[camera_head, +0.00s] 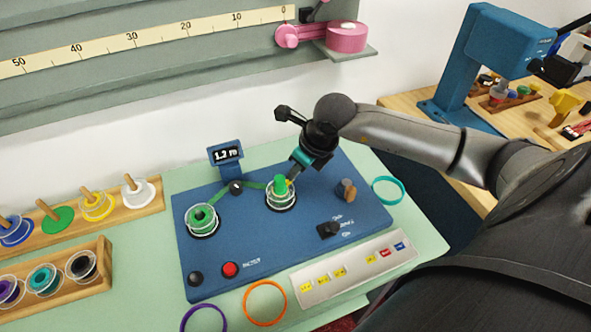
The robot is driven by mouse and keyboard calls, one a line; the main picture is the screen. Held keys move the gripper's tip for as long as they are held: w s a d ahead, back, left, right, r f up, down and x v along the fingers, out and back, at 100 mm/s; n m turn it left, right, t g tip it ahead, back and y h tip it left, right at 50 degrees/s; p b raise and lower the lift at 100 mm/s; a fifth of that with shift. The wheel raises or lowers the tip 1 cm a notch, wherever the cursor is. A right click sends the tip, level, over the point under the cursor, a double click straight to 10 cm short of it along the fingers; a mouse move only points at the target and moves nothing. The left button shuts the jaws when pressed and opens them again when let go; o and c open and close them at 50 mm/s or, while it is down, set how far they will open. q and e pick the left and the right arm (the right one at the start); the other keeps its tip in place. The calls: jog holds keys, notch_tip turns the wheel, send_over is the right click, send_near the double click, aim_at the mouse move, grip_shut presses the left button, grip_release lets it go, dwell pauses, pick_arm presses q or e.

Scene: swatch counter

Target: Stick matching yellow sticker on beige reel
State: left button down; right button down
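My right gripper (291,178) reaches down from the upper right to the right-hand reel (281,196) on the blue machine. This reel has a green core and a pale rim. A tiny yellow spot shows by the fingertips, too small to tell whether it is a sticker. The finger gap is hidden. A second reel (202,221) with green winding sits to the left, and a green strip runs between the two. No reel is clearly beige. A pale sticker card (318,294) carries several yellow stickers (323,281), plus red and blue ones. My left gripper is not in view.
The blue machine (265,261) has a red button (230,269), a black knob (195,279) and a display (226,154). Wooden racks (90,289) of spools stand left. An orange ring (264,303), purple ring (204,312) and teal ring (388,190) lie around it.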

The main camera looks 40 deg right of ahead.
jog(key=shift+s+f, duration=0.1)
jog(key=shift+f, duration=0.05)
jog(key=c, duration=1)
grip_release()
jog(key=shift+r, duration=0.2)
notch_tip(320, 180, up, 7)
jog(key=p, duration=0.5)
jog(key=shift+f, duration=0.1)
